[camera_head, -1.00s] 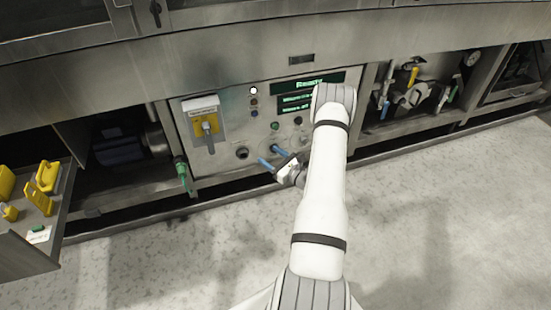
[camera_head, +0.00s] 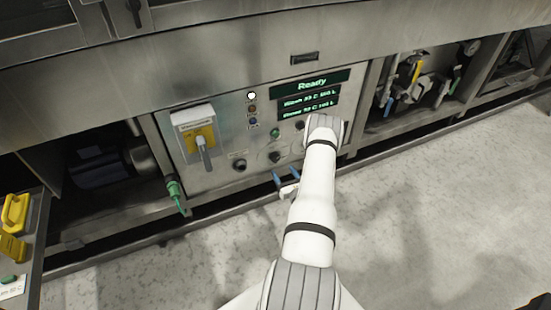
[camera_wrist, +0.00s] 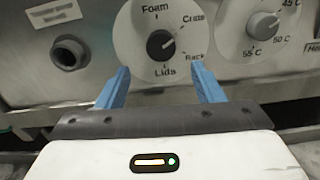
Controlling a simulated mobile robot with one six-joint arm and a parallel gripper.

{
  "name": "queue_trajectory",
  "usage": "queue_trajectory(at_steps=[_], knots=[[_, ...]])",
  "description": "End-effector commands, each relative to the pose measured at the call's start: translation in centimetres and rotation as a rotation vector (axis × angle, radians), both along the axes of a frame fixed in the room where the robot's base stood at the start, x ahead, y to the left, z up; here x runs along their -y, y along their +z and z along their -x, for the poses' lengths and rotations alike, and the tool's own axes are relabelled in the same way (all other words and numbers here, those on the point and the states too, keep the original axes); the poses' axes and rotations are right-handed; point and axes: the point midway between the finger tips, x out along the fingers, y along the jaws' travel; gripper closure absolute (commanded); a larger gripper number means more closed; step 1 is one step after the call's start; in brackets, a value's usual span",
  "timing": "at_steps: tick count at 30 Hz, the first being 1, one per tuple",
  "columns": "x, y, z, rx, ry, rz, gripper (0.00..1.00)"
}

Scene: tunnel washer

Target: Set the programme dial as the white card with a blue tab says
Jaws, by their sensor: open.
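The programme dial (camera_wrist: 160,45) is a round pale disc with a black knob in the wrist view, marked Foam, Crates, Racks and Lids. Its pale pointer mark seems to lean to the upper right, toward Crates. In the head view the dial (camera_head: 275,157) is small on the steel panel. My gripper (camera_wrist: 160,88) is open and empty, its blue fingers apart just below and in front of the dial. In the head view my gripper (camera_head: 285,176) is low before the panel. No white card with a blue tab is in view.
A temperature dial (camera_wrist: 262,25) is right of the programme dial, and a dark round fitting (camera_wrist: 70,53) is left. A yellow-plated switch (camera_head: 202,143) and a green display (camera_head: 311,84) are on the panel. A green-tabbed card (camera_head: 12,287) lies at lower left by yellow items.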

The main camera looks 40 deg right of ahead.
Motion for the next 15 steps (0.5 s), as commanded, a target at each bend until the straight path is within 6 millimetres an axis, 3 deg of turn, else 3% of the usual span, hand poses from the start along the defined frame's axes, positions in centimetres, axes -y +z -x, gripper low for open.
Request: queue_trajectory(at_steps=[9, 15], knots=[[1.5, -0.1, -4.5, 0.003, -0.009, 0.003, 0.39], [2.2, 0.0, -6.2, 0.002, -0.014, 0.001, 0.39]])
